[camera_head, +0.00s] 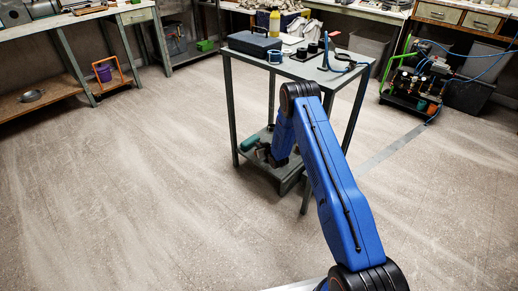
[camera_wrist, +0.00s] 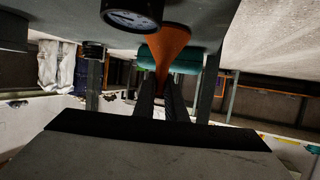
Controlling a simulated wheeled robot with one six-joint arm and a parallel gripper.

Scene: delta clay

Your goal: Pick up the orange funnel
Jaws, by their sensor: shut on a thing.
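The orange funnel (camera_wrist: 168,45) shows in the wrist view, its wide end toward the shelf surface at the top of the picture and its narrow spout toward me. My gripper (camera_wrist: 162,88) has its two dark fingers closed on the spout. Whether the wide end touches the shelf, I cannot tell. In the head view my blue arm reaches down to the lower shelf (camera_head: 288,184) of the small grey table. The funnel cannot be made out there, and my gripper is mostly hidden.
A teal thing (camera_wrist: 187,61) lies close behind the funnel, and a round black gauge (camera_wrist: 131,18) is beside it. Table legs (camera_head: 233,110) and the tabletop (camera_head: 318,67) enclose the shelf. The tabletop holds a dark case (camera_head: 255,43). Floor at left is clear.

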